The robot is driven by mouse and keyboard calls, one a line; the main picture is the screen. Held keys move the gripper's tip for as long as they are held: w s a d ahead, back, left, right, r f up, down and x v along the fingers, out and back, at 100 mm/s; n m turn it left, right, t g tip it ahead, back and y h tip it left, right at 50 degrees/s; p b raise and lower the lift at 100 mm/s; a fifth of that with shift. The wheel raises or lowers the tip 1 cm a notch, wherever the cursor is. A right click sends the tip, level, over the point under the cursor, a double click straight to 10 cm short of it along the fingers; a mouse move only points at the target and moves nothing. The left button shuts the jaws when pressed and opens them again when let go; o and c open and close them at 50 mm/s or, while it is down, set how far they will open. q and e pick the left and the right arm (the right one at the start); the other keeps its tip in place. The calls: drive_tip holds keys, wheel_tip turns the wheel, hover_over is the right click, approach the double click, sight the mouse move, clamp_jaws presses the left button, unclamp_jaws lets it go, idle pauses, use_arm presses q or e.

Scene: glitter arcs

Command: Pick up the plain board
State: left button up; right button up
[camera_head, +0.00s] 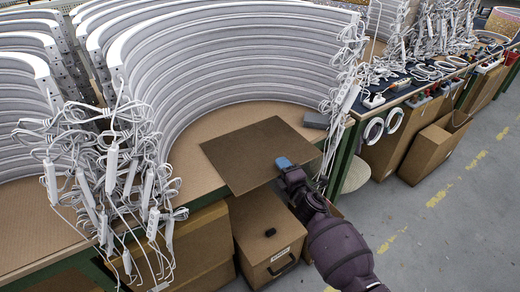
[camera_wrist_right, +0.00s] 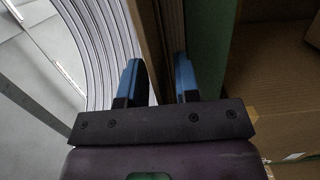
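The plain board (camera_head: 255,152) is a flat brown square lying on the table at its front edge, with its near corner sticking out past that edge. My right gripper (camera_head: 287,164) reaches in from the lower right to the board's near right side. In the right wrist view the blue fingers of the gripper (camera_wrist_right: 158,82) stand apart, and the brown edge of the board (camera_wrist_right: 146,45) shows between them. I see a gap between the fingers, so they do not look closed on it. My left gripper is not in view.
White curved arcs (camera_head: 240,65) stand behind the board on the table (camera_head: 195,160). Tangled white cables (camera_head: 110,170) hang at the left. A small grey block (camera_head: 316,120) lies right of the board. Cardboard boxes (camera_head: 262,228) sit below. Floor at right (camera_head: 450,215) is clear.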

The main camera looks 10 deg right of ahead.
clamp_jaws()
